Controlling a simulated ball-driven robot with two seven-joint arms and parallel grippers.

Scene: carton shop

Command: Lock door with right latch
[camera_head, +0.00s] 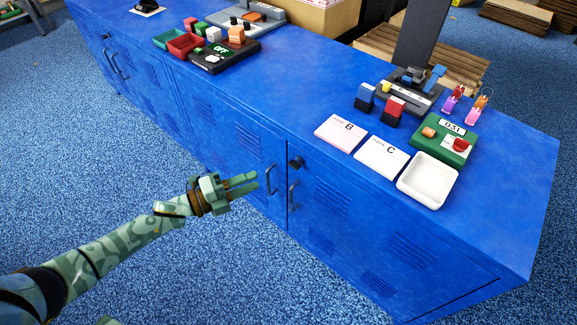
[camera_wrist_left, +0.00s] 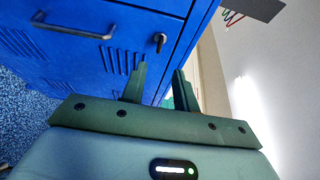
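A blue cabinet (camera_head: 345,170) has two doors meeting below its top, each with a dark handle. The left handle (camera_head: 271,180) and the right handle (camera_head: 293,195) are close together. A dark latch (camera_head: 296,163) sits just above the right handle; its exact turn is too small to judge. The wrist view shows one handle (camera_wrist_left: 72,27) and a dark latch (camera_wrist_left: 160,42) on the blue front. My left gripper (camera_head: 258,182) is left of the handles, pointing toward the cabinet. Its fingers (camera_wrist_left: 159,72) are apart with nothing between them. My right gripper is not seen.
The cabinet top carries a white tray (camera_head: 428,181), a green device (camera_head: 445,138), pink and white pads, stampers and tags near the right. Red and green trays and a dark scale (camera_head: 222,57) stand further left. The blue carpet (camera_head: 120,180) before the cabinet is clear.

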